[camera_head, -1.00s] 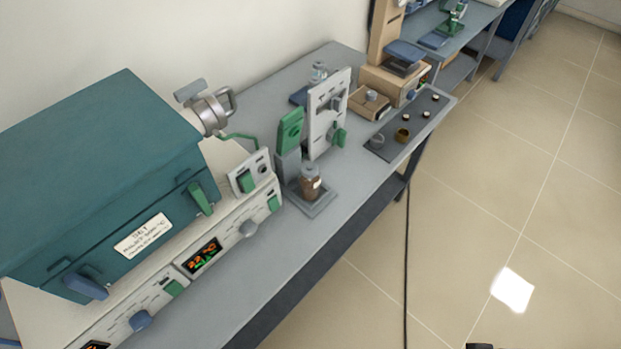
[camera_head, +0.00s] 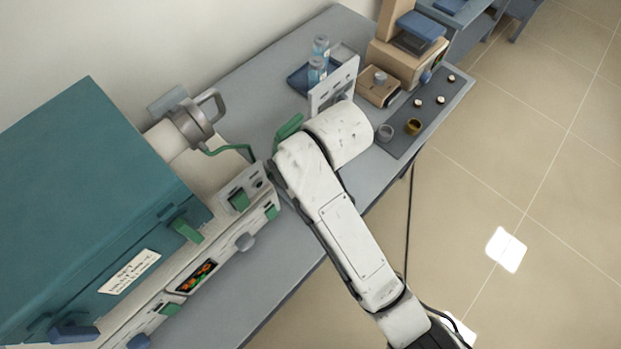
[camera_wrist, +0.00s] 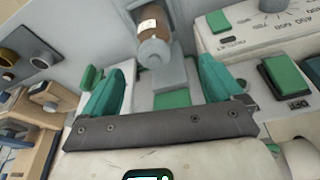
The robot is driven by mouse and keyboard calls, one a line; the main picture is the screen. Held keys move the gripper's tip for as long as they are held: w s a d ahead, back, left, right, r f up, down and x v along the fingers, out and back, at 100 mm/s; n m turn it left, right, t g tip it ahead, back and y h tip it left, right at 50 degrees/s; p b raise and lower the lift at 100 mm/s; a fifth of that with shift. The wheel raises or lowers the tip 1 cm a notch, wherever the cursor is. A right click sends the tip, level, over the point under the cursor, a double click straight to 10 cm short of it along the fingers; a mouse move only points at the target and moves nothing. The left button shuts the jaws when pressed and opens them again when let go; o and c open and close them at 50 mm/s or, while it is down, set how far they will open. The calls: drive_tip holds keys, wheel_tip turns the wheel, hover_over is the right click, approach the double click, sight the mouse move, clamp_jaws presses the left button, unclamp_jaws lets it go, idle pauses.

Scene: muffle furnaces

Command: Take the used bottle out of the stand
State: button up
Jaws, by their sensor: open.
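The used bottle (camera_wrist: 152,22) is brown with a white label and a grey cap; it shows at the top of the wrist view. The stand (camera_wrist: 172,75) is grey with a green part and shows behind and below the bottle's cap. My gripper (camera_wrist: 163,68) is open with green fingers, one on each side of the line to the bottle, and nothing is between them. The bottle looks just beyond the fingertips; I cannot tell the exact gap. In the head view my arm hides the bottle and most of the stand; only its green top (camera_head: 288,130) shows.
A teal furnace (camera_head: 90,190) with a control panel stands left of the arm.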

drive_tip(key=x, duration=0.9)
drive_tip(key=shift+w+d+p, duration=0.3)
drive_tip(key=shift+p, duration=0.1)
drive_tip(key=c, duration=1.2)
drive_tip(key=shift+c, duration=0.4)
